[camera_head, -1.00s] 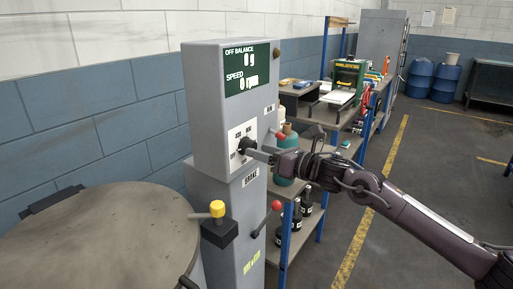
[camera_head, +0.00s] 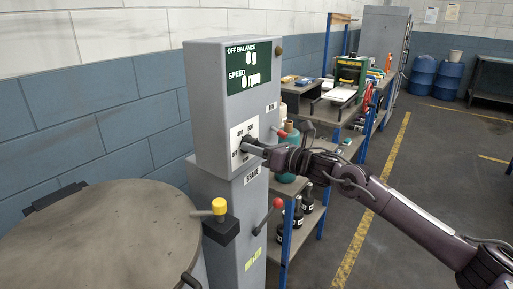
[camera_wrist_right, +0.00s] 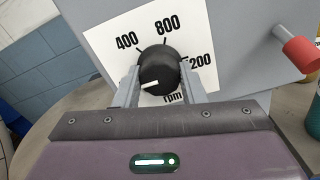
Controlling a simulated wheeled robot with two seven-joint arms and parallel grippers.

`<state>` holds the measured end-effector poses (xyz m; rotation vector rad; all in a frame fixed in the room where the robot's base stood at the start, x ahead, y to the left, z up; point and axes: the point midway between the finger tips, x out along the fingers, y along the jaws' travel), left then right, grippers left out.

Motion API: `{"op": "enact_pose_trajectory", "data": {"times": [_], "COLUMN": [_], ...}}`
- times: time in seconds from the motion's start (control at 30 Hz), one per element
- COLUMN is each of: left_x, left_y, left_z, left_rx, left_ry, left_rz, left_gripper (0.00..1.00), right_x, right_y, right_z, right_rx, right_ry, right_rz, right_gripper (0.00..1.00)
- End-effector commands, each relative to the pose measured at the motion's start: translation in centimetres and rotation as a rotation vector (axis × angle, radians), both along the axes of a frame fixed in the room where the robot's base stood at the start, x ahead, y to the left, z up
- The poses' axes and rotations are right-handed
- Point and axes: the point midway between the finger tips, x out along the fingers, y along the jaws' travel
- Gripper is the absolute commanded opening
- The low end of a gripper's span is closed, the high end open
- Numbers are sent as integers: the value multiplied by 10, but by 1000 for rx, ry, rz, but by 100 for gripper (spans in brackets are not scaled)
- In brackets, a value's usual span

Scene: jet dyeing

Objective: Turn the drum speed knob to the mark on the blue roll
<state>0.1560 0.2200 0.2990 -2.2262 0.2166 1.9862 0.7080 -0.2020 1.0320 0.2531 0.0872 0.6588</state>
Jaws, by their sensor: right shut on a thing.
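The black drum speed knob (camera_wrist_right: 158,70) sits on a white dial plate (camera_wrist_right: 100,42) marked 400, 800, a partly hidden number ending in 200, and rpm. Its white pointer line points to the lower left in the right wrist view. My right gripper (camera_wrist_right: 159,80) is shut on the knob, one finger on each side. In the head view, my right gripper (camera_head: 260,149) reaches the front of the grey control cabinet (camera_head: 211,105) and partly covers the knob. The display (camera_head: 250,67) shows off balance in g and speed in rpm. I cannot make out a marked blue roll. My left gripper is not in view.
A red-tipped lever (camera_wrist_right: 300,50) sticks out right of the dial. Below the cabinet are a yellow knob (camera_head: 219,206) and a red-knobbed brake lever (camera_head: 277,203). A round grey lid (camera_head: 100,240) fills the lower left. Shelves (camera_head: 300,190) stand behind my right arm.

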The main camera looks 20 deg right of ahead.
Motion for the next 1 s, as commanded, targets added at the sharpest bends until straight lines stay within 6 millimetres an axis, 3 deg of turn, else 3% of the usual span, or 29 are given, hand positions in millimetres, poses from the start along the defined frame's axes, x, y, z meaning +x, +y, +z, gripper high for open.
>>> {"op": "enact_pose_trajectory", "data": {"times": [0.27,0.67,1.0], "left_x": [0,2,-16], "left_y": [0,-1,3], "left_z": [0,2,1], "left_rx": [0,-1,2], "left_ry": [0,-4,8], "left_rz": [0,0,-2], "left_gripper": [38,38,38], "right_x": [0,0,0], "right_y": [0,0,0], "right_z": [-1,0,1], "right_rx": [53,303,559], "right_ry": [41,236,436], "right_rz": [-1,0,-1], "right_gripper": [14,14,14]}}
